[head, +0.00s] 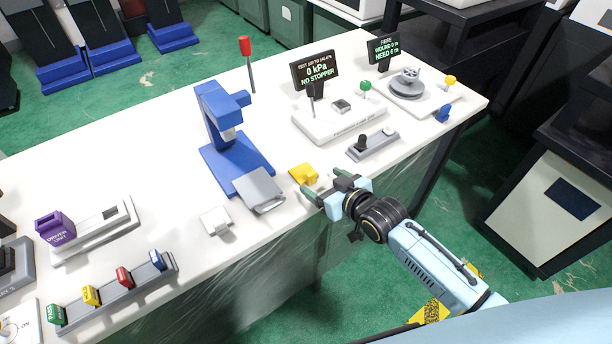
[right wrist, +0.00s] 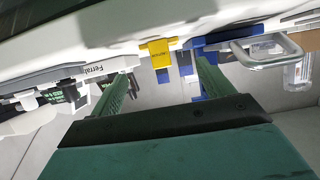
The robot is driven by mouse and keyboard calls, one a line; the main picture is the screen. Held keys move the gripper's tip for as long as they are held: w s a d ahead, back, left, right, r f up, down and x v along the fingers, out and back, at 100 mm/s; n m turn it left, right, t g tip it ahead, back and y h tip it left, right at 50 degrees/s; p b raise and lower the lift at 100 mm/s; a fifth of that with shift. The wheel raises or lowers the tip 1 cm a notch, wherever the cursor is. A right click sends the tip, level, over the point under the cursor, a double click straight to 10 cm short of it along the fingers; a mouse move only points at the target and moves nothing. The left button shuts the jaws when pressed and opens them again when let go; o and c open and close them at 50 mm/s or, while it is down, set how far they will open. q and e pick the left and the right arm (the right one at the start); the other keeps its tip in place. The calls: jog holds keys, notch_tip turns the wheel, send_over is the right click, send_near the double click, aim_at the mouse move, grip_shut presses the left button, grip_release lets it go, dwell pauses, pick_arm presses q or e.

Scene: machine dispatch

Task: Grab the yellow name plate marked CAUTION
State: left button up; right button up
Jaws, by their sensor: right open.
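A yellow plate (head: 303,174) stands at the front edge of the white table, right of the blue press. It also shows in the right wrist view (right wrist: 160,52), with small dark lettering too small to read. My right gripper (head: 324,192) is open and empty, just off the table's front edge, its fingers pointing at this plate. In the right wrist view the plate lies beyond and between the two green fingertips (right wrist: 163,72), not touching them. Another yellow plate (head: 91,295) sits in a grey rack at front left; its lettering is unclear. My left gripper is not in view.
The blue press (head: 228,140) with a grey tray (head: 260,190) stands left of the near yellow plate. A white block (head: 215,221) is beside the tray. A grey switch box (head: 372,145) and a white tester base (head: 335,122) stand to the right.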

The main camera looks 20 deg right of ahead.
aim_at(313, 176)
jog(key=b+x, duration=0.1)
jog(key=x, duration=0.6)
jog(key=shift+w+a, duration=0.1)
jog(key=shift+a, duration=0.1)
jog(key=c, duration=1.1)
